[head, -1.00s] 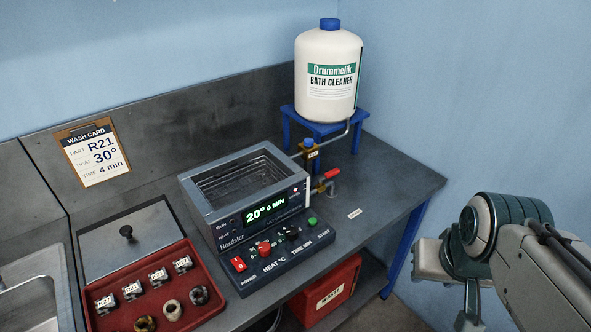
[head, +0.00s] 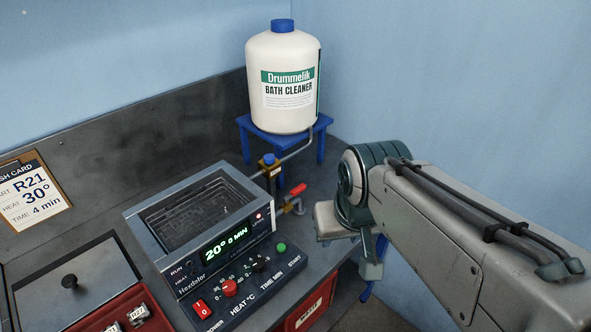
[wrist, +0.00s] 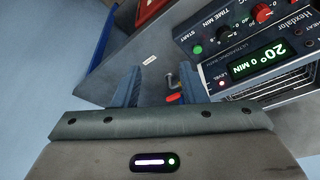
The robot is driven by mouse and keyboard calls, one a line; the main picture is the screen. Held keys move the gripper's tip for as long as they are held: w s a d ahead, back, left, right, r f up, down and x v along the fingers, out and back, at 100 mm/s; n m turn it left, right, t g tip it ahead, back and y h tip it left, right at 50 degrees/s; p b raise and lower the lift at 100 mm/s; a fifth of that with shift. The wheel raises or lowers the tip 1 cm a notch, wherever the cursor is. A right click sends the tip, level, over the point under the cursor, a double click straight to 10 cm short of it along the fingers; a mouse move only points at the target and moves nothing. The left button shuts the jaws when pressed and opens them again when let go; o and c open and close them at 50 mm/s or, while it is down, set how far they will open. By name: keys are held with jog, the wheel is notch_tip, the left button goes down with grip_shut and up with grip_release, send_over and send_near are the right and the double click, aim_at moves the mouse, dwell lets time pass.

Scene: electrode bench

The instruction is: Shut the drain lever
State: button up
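The drain lever (head: 298,190) has a red handle on a small valve at the right side of the ultrasonic bath (head: 148,219). In the head view the handle slants up to the right. A bent metal spout (head: 299,208) hangs below it. In the wrist view the red handle (wrist: 173,98) shows near the right finger, beyond the fingers.
A bath cleaner jug (head: 283,85) stands on a blue stand (head: 245,140), with a pipe running to a brass valve (head: 268,170) beside the bath. The control panel (head: 240,285) is in front.

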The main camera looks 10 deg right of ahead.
jog(key=w+r+m+g+b, duration=0.25)
jog(key=w+m, duration=0.25)
jog(key=w, duration=1)
jog(key=m+g+b, duration=0.1)
jog(key=m+b, duration=0.1)
jog(key=m, duration=0.4)
send_over(299, 187)
notch_tip(299, 187, down, 4)
notch_tip(299, 187, down, 13)
jog(key=shift+s+f+p, duration=0.1)
jog(key=shift+p, duration=0.35)
grip_shut()
